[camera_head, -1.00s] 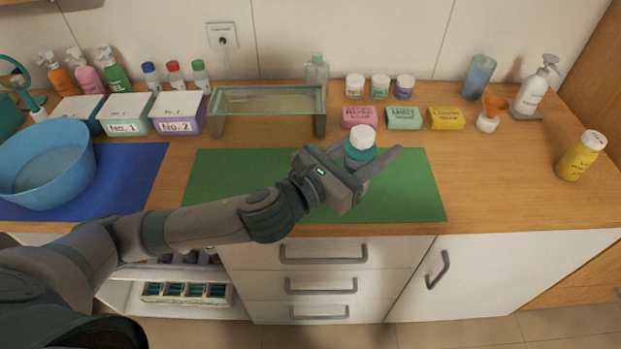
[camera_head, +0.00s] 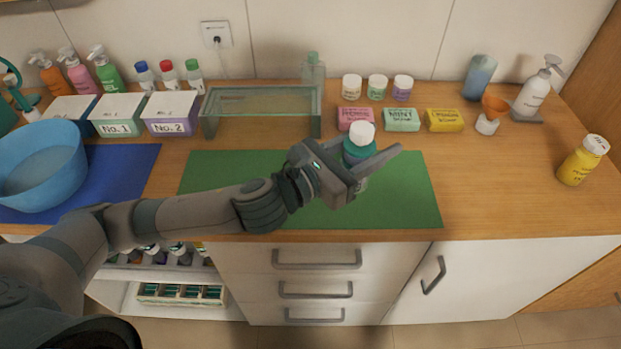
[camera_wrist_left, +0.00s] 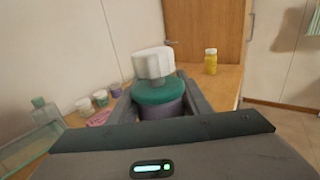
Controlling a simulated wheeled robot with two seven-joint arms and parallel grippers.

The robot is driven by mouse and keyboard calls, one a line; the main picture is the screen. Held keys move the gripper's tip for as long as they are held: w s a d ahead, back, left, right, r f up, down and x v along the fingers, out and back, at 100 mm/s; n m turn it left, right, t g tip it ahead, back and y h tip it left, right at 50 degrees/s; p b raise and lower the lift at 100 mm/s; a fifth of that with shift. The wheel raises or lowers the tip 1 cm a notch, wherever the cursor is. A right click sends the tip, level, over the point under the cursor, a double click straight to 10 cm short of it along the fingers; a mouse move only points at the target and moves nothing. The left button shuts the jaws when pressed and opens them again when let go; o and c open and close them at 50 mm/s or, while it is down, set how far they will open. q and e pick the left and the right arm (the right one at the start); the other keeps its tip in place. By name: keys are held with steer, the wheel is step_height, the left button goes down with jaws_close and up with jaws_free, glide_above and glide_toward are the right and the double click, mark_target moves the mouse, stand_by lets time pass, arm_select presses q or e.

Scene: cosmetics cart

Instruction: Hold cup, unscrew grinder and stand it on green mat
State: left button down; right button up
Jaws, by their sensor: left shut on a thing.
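A container with a white cap (camera_head: 362,133), a teal upper part (camera_head: 358,151) and a purple lower part (camera_wrist_left: 162,109) stands roughly upright over the green mat (camera_head: 228,205). The white cap sits on top of the teal part, and it also shows in the left wrist view (camera_wrist_left: 153,63). My left gripper (camera_head: 370,158) is shut on this container, with a finger on each side of it. The gripper hides most of the container's lower part, so I cannot tell whether its base touches the mat. My right gripper is not in view.
A glass-walled tray (camera_head: 262,112) stands behind the mat. Soaps, including a yellow one (camera_head: 444,120), and small jars stand at the back. A blue basin (camera_head: 40,165) is at left. A yellow shaker (camera_head: 582,160) stands far right. The mat's right end and the counter beyond are clear.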

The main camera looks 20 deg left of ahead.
arm_select(q)
steer(key=w+a+f, duration=0.3)
steer(key=a+f, duration=0.3)
steer(key=a, duration=0.5)
steer(key=shift+w+f+p, duration=0.15)
steer(key=shift+f+p, duration=0.2)
steer(key=shift+f, duration=0.05)
steer(key=shift+f+p, duration=0.3)
steer(key=shift+f, duration=1.7)
steer(key=shift+f, duration=0.15)
steer(key=c, duration=0.9)
jaws_free()
steer(key=shift+c, duration=0.2)
